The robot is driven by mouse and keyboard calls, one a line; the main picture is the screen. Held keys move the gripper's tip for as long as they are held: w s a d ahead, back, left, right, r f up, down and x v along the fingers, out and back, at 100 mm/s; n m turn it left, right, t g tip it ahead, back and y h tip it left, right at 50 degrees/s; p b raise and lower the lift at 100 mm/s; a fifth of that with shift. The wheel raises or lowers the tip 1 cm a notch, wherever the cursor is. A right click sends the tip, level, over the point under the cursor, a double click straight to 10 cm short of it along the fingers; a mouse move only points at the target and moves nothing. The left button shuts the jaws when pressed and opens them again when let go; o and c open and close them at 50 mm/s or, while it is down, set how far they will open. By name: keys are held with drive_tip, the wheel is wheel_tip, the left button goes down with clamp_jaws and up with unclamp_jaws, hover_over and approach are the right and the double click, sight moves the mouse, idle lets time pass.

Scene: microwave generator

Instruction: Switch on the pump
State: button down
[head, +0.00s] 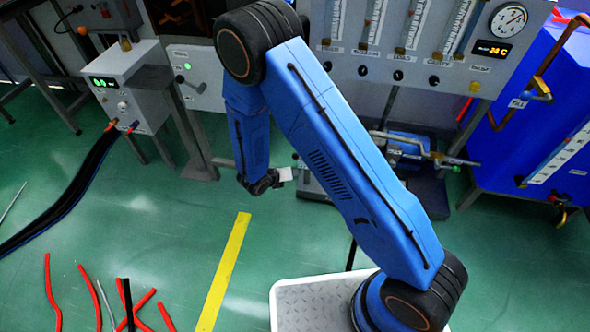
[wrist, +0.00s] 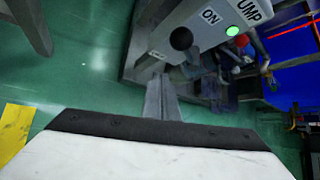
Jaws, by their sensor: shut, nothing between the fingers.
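A grey panel lettered "UMP" and "ON" (wrist: 211,16) is at the upper right of the wrist view. It carries a bright green lamp or button (wrist: 232,31), a dark round knob (wrist: 181,38) and a red part at its edge (wrist: 242,41). My gripper (wrist: 162,85) points toward the panel's lower side, with its fingers together and empty. It appears apart from the knob. In the head view, my gripper (head: 296,172) is small beside the partly visible pump stand (head: 318,187). My blue arm hides much of that stand.
Behind stand a flowmeter panel with a gauge (head: 508,20) and a blue tank (head: 530,130) at right. A white unit with a green display (head: 130,85) stands at left. Red hoses (head: 50,290) lie on the green floor.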

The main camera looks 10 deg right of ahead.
drive_tip(key=s+a+r, duration=0.1)
drive_tip(key=s+r, duration=0.5)
drive_tip(key=r, duration=0.1)
drive_tip(key=shift+s, duration=0.2)
drive_tip(key=shift+a, duration=0.1)
idle(0.3)
drive_tip(key=shift+r, duration=0.15)
drive_tip(key=s+d+r+m+g, duration=0.2)
drive_tip(key=s+d+r+m, duration=0.1)
drive_tip(key=d+r+m, duration=0.7)
drive_tip(key=s+d+r+m+g, duration=0.25)
drive_tip(key=d+r+m, duration=0.5)
drive_tip(key=r, duration=0.55)
drive_tip(key=s+d+r+m+t+y, duration=0.1)
drive_tip(key=s+d+r+m+y, duration=0.1)
drive_tip(key=s+r+m, duration=0.5)
drive_tip(key=s+d+r+m+t+y, duration=0.1)
drive_tip(key=s+d+r+m+y, duration=0.2)
drive_tip(key=s+m, duration=0.7)
drive_tip(key=shift+s+d+r+y, duration=0.15)
drive_tip(key=shift+s+r+y, duration=0.85)
drive_tip(key=shift+s+r, duration=0.95)
drive_tip(key=shift+w+r, duration=0.15)
drive_tip(key=shift+w, duration=0.05)
